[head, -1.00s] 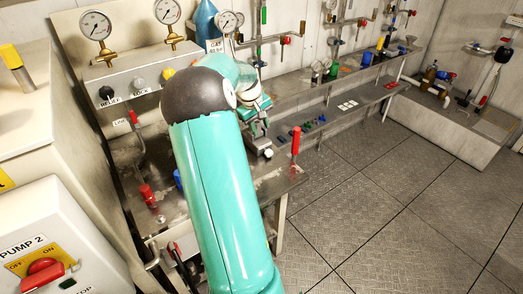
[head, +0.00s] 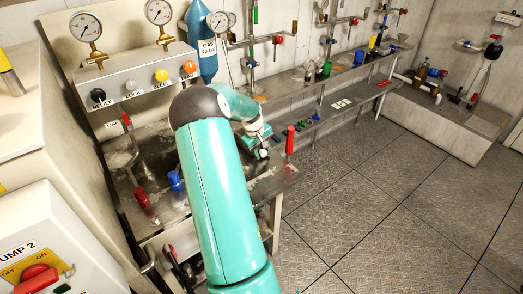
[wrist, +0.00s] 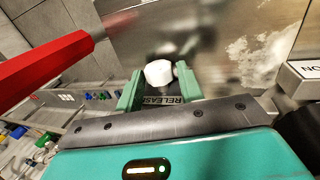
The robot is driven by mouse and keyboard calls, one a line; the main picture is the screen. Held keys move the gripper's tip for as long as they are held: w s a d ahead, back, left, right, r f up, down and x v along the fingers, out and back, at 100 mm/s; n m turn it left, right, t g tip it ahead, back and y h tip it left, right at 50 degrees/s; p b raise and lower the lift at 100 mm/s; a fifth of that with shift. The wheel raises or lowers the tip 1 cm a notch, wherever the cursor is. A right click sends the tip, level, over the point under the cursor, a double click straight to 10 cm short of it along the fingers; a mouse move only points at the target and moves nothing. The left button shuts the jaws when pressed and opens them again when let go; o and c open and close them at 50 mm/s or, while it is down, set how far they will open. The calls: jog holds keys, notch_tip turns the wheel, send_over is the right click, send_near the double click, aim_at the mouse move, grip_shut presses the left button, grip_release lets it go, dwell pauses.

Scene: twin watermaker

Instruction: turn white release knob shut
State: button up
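The white release knob (wrist: 158,72) shows in the wrist view between the two green fingers of my gripper (wrist: 158,84), towards their tips. The fingers are open, one on each side of the knob; I cannot tell whether either touches it. A "RELEASE" label (wrist: 162,100) lies just on the near side of the knob, partly hidden by the fingers. In the head view my gripper (head: 262,150) is low over the right end of the steel bench (head: 272,184). The knob's turned position cannot be read.
A red upright handle (head: 290,140) stands close to the right of my gripper and looms large in the wrist view (wrist: 45,68). Red (head: 142,197) and blue (head: 175,181) valve handles stand on the bench left of my arm. The tiled floor at right is clear.

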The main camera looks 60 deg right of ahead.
jog(key=shift+c, duration=0.3)
jog(key=c, duration=0.6)
jog(key=shift+c, duration=0.2)
jog(key=shift+d, duration=0.1)
jog(key=shift+s+d+t+y, duration=0.2)
jog(key=shift+t+y, duration=0.4)
jog(key=shift+y, duration=0.6)
jog(key=shift+d+t+y, duration=0.15)
jog(key=shift+t+y, duration=0.55)
jog(key=shift+y, duration=0.6)
jog(key=o, duration=0.7)
